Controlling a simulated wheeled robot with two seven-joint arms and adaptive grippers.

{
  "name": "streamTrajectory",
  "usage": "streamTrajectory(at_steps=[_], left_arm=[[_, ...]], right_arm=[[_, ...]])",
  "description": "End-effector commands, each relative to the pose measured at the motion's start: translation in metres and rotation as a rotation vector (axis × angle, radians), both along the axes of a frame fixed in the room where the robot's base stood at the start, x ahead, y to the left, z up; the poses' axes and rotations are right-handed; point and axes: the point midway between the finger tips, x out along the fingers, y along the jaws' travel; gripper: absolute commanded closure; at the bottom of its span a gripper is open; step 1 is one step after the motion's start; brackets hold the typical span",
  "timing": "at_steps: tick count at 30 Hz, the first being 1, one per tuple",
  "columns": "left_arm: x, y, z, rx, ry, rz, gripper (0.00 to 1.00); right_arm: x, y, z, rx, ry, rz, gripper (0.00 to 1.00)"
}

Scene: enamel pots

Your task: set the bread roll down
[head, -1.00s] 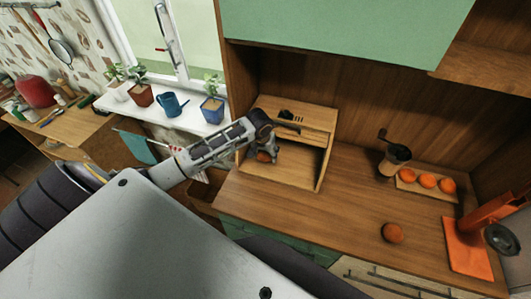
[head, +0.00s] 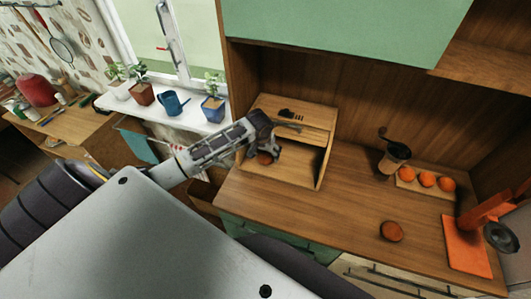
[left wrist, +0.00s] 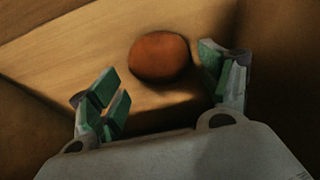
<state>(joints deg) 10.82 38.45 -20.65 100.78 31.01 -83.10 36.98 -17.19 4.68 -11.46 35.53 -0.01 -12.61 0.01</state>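A round brown bread roll (head: 265,158) rests on the floor of an open-fronted wooden box (head: 322,165) on the counter. In the left wrist view the roll (left wrist: 160,57) lies on pale wood, just beyond and between my finger pads. My left gripper (head: 268,150) reaches into the box from above and the left. Its green-padded fingers (left wrist: 160,72) are spread apart, with a visible gap between each pad and the roll. In the head view the gripper partly hides the roll. My right gripper is not in view.
The box's side walls and top stand close around my left gripper. A round orange-brown object (head: 391,231) sits on the counter (head: 320,220). A grinder (head: 393,158), several oranges on a board (head: 426,179) and an orange stand (head: 468,245) are at the right.

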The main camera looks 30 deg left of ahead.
Motion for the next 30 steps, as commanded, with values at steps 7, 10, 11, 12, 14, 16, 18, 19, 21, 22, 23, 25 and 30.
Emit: streamTrajectory(at_steps=[7,10,11,12,14,16,18,19,21,22,23,25,30], left_arm=[[-0.006,-0.001,-0.01,-0.001,0.02,-0.001,0.17],[-0.006,-0.002,-0.01,-0.001,0.021,-0.002,0.17],[-0.006,-0.002,-0.01,-0.001,0.021,-0.002,0.17],[-0.006,-0.002,-0.009,-0.001,0.021,-0.002,0.17],[-0.006,-0.002,-0.007,-0.001,0.02,-0.002,0.17],[-0.006,-0.002,-0.003,-0.002,0.019,-0.003,0.17],[-0.005,-0.002,0.003,-0.002,0.018,-0.003,0.17],[-0.005,-0.002,0.006,-0.001,0.017,-0.003,0.17],[-0.006,-0.002,0.013,-0.002,0.013,-0.002,0.17],[-0.006,-0.001,0.016,-0.001,0.011,-0.002,0.17],[-0.007,-0.001,0.02,0.0,0.011,-0.001,0.17],[-0.009,-0.002,0.029,-0.001,0.009,-0.002,0.17],[-0.014,-0.003,0.053,0.0,0.006,-0.001,0.17]], right_arm=[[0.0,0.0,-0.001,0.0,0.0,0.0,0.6],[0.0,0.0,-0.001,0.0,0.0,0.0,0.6],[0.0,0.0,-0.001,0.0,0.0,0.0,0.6],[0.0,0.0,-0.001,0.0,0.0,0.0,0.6],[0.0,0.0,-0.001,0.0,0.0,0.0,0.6],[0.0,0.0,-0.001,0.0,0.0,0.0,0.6],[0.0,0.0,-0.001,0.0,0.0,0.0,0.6],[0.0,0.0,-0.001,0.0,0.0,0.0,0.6],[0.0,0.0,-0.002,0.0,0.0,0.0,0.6],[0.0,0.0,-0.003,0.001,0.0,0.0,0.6],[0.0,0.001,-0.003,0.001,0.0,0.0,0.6],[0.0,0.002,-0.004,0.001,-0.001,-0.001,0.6],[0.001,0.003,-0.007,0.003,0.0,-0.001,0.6]])
